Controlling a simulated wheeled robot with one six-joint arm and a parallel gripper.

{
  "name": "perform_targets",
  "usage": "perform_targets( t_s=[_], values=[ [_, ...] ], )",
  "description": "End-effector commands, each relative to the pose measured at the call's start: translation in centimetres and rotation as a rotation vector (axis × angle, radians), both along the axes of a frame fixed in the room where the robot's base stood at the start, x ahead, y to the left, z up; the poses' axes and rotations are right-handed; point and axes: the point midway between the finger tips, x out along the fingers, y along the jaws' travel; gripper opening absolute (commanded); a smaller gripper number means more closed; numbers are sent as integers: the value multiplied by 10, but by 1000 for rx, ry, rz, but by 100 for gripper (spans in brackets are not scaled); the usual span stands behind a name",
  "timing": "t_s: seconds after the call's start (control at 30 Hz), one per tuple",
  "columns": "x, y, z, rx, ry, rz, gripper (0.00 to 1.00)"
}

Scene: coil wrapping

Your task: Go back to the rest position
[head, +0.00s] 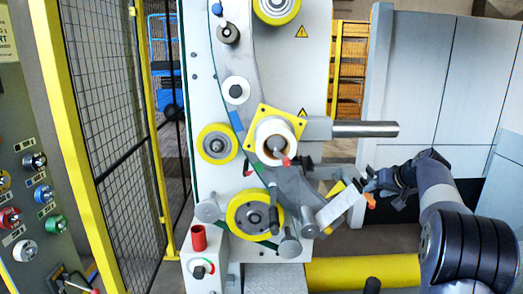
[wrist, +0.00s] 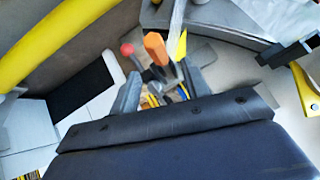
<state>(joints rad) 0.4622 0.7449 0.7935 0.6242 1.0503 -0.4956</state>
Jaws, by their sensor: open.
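My gripper (head: 372,183) is at the right of the wrapping machine (head: 210,110) in the head view, at the end of my bent dark arm. In the wrist view, its two grey fingers (wrist: 160,88) stand apart with nothing held firmly between them. An orange-tipped part (wrist: 155,47) shows just beyond the fingers; it also shows beside the gripper in the head view (head: 370,200). I cannot tell whether the fingers touch it. A red ball knob (wrist: 127,48) shows beyond the left finger.
A grey bar (head: 365,130) sticks out rightward above my gripper. A pale angled plate (head: 338,204) is close on its left. A yellow tube (head: 365,271) lies below. Grey cabinets (head: 450,80) stand behind. A yellow-framed fence (head: 105,130) and control panel (head: 30,190) are at left.

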Motion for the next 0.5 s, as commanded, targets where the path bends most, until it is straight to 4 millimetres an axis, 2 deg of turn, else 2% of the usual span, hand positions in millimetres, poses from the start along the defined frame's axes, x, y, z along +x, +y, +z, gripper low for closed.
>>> perform_targets(
  t_s=[0.13, 0.23, 0.5],
  values=[
    [20, 7, -18, 1, 3, 2, 45],
    [18, 6, -3, -1, -2, 0, 45],
    [18, 6, 5, -1, 0, 1, 45]
  ],
)
